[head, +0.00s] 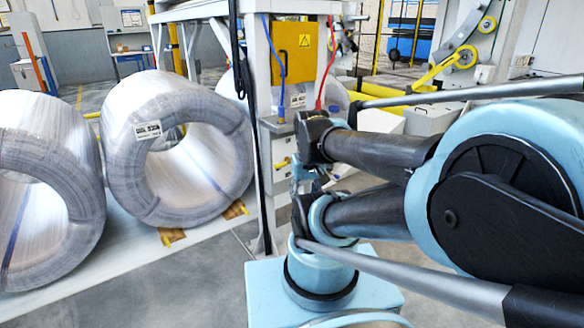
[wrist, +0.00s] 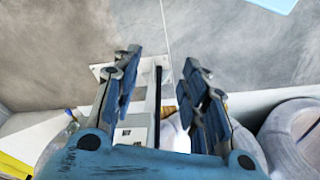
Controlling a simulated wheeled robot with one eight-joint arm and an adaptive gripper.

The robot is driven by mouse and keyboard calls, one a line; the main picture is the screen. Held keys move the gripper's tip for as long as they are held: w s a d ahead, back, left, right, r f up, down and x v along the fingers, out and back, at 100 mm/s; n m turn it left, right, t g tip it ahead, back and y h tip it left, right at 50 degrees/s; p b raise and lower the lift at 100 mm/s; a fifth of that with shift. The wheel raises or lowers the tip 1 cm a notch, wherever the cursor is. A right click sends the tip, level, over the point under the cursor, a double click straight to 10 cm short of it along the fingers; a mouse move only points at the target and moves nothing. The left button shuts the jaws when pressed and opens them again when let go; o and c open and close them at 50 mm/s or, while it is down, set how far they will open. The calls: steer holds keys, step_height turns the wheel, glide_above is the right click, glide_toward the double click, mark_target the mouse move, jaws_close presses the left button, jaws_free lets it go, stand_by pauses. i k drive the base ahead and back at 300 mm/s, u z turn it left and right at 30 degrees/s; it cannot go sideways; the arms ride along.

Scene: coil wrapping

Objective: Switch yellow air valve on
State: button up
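A small yellow handle (head: 283,164), which looks like the air valve, sits on the front of a pale box (head: 277,146) on the white machine frame. It is small, and I cannot tell which position it is turned to. My gripper (wrist: 161,58) is open and empty in the wrist view, its two blue-padded fingers well apart. In the head view my gripper is largely hidden behind my arm, just right of the pale box. I cannot make out the valve between the fingers in the wrist view.
Large wrapped coils (head: 185,150) stand to the left, the nearest one (head: 85,150) cut by the picture edge. A yellow cabinet (head: 292,40) hangs on the frame, with a blue hose (head: 284,65) and a red hose (head: 327,68). Grey floor (head: 195,285) is clear in front.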

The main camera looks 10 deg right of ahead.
mark_target(287, 162)
steer(key=u, duration=0.55)
steer(key=k, duration=1.65)
steer(key=z, duration=0.3)
steer(key=i, duration=1)
steer(key=z, duration=0.05)
